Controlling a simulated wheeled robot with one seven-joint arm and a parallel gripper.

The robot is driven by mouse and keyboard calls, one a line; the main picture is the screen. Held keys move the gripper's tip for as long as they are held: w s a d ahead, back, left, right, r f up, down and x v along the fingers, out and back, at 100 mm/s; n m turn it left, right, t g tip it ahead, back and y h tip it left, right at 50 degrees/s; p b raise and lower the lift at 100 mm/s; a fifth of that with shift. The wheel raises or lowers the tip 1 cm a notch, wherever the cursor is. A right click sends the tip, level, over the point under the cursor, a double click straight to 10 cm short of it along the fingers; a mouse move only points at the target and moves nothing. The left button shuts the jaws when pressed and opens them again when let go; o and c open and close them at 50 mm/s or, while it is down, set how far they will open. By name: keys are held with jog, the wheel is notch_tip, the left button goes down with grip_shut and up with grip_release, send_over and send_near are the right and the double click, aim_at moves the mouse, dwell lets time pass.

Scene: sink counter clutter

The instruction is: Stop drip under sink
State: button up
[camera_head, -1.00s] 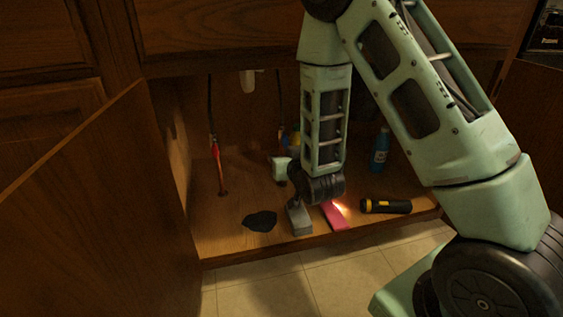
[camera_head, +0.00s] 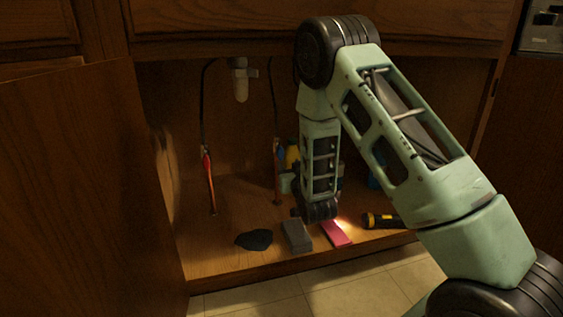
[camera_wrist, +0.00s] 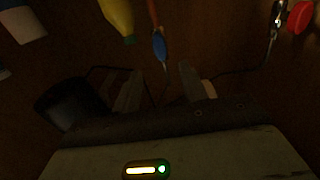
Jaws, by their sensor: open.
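In the wrist view my gripper (camera_wrist: 160,88) is open, with its two grey fingers apart and nothing held between them. A blue handle (camera_wrist: 160,48) on an orange-red line lies just beyond the fingertips, about midway between them. A red round knob (camera_wrist: 300,17) with a metal valve (camera_wrist: 277,20) is at the upper right, well off the fingers. In the head view a red supply line (camera_head: 208,165) stands at the left inside the cabinet, and a second line with red and blue parts (camera_head: 277,160) stands farther right. My gripper is hidden behind my arm there.
On the cabinet floor lie a black cloth (camera_head: 254,239), a grey block (camera_head: 297,236), a pink block (camera_head: 335,234) and a flashlight (camera_head: 380,220). A yellow bottle (camera_wrist: 118,15) is near my left finger. A white drain pipe (camera_head: 240,80) hangs above. The left door (camera_head: 85,180) stands open.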

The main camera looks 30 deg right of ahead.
aim_at(281, 153)
jog(key=b+x, duration=0.3)
jog(key=x, duration=0.4)
jog(key=shift+w+d+f+b, duration=0.2)
jog(key=shift+w+b, duration=0.1)
jog(key=shift+w, duration=0.05)
jog(key=shift+w+d+r, duration=0.15)
jog(key=shift+w, duration=0.5)
grip_shut()
